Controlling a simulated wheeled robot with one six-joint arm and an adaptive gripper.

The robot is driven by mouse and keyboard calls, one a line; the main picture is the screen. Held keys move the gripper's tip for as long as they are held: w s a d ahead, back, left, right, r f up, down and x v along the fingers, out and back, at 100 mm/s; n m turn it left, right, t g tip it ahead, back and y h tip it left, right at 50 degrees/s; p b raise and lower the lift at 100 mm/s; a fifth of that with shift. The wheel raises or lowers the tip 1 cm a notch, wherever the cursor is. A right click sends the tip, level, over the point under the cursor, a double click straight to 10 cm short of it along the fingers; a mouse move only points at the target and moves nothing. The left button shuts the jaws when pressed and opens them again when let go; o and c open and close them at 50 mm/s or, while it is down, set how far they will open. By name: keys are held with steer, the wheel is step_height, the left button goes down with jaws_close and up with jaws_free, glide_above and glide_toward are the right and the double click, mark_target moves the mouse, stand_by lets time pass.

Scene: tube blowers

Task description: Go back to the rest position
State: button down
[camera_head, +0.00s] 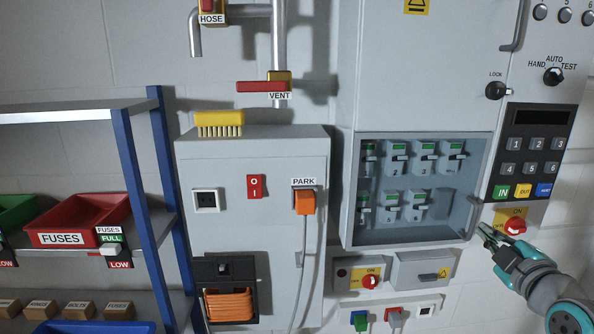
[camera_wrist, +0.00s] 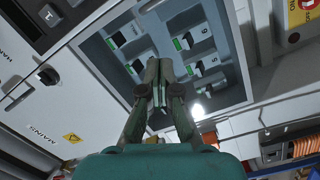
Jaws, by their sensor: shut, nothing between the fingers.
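My gripper (camera_head: 487,234) is at the lower right in the head view, just in front of the lower right corner of the open breaker compartment (camera_head: 349,190). Its fingers are shut with nothing between them. The wrist view shows the closed fingers (camera_wrist: 158,75) pointing toward the compartment, which holds several small grey breakers (camera_wrist: 190,66). I cannot tell whether the fingertips touch anything.
A red rotary switch (camera_head: 515,226) and a keypad panel (camera_head: 533,150) are close to my gripper. A grey box with a yellow brush (camera_head: 219,124) on top and an orange plug (camera_head: 305,202) stands left. Shelves with a red fuse bin (camera_head: 60,239) are further left.

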steer(key=s+a+f+m+g, duration=0.1)
steer(key=s+a+f+m, duration=0.3)
steer(key=f, duration=0.5)
steer(key=s+a+f+m, duration=0.1)
steer(key=s+a+f, duration=0.4)
steer(key=f, duration=0.5)
steer(key=s+a+f+m+g, duration=0.1)
steer(key=s+a+f+m, duration=0.2)
steer(key=s+f, duration=0.45)
steer(key=s+a+f+m, duration=0.1)
steer(key=s+a+f, duration=0.1)
steer(key=s+f, duration=0.35)
steer(key=s+a+f+m, duration=0.1)
steer(key=s+a+f, duration=0.15)
steer(key=s, duration=0.55)
steer(key=s+a+r+m, duration=0.1)
steer(key=s, duration=0.7)
steer(key=s+a+r+g+y, duration=0.1)
steer(key=s+a, duration=0.1)
steer(key=s, duration=0.6)
steer(key=shift+s+a+m+y, duration=0.25)
steer(key=shift+a+m+y, duration=0.05)
steer(key=shift+m, duration=0.1)
